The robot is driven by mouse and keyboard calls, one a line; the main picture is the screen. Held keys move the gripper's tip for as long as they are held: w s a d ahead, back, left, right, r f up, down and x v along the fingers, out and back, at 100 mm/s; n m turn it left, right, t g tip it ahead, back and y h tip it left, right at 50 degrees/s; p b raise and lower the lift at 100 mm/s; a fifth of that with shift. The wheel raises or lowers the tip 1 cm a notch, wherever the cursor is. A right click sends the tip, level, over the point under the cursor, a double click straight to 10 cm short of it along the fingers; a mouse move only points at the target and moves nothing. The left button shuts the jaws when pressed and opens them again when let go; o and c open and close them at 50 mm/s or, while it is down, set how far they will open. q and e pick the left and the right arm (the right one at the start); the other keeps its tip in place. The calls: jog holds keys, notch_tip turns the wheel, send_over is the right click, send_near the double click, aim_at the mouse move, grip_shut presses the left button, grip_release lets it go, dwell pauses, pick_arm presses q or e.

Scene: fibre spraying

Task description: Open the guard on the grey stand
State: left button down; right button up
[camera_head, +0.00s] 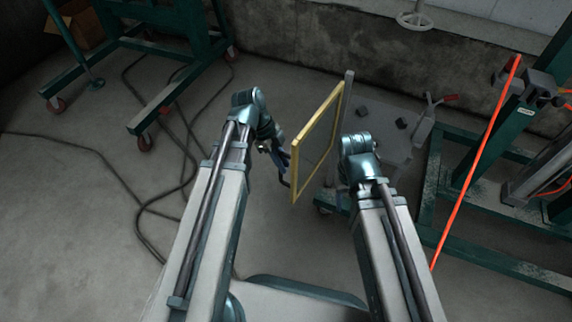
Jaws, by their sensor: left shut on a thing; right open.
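The guard (303,160) is a yellow-edged frame with a see-through grey panel. It stands upright and swung out at an angle from a pole on the left side of the grey stand (385,120). My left gripper (280,158) is at the guard's near left side, shut on its dark handle (286,180). The fingers are small and partly dark here. My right gripper is open, mostly hidden behind its wrist (357,150), in front of the stand, right of the guard. The lower part of the stand is partly hidden by my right arm.
A green frame (480,235) with an orange hose (475,160) stands at right. A green wheeled rack (165,90) is at upper left. Dark cables (150,205) cross the open floor at left.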

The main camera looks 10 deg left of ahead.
pick_arm(q)
jog(key=shift+s+a, duration=0.1)
jog(key=shift+a, duration=0.25)
jog(key=c, duration=0.8)
grip_release()
jog(key=shift+c, duration=0.2)
jog(key=shift+r, duration=0.1)
jog(key=shift+r+p, duration=0.3)
jog(key=shift+p, duration=0.05)
jog(key=p+v, duration=1.2)
jog(key=v, duration=0.1)
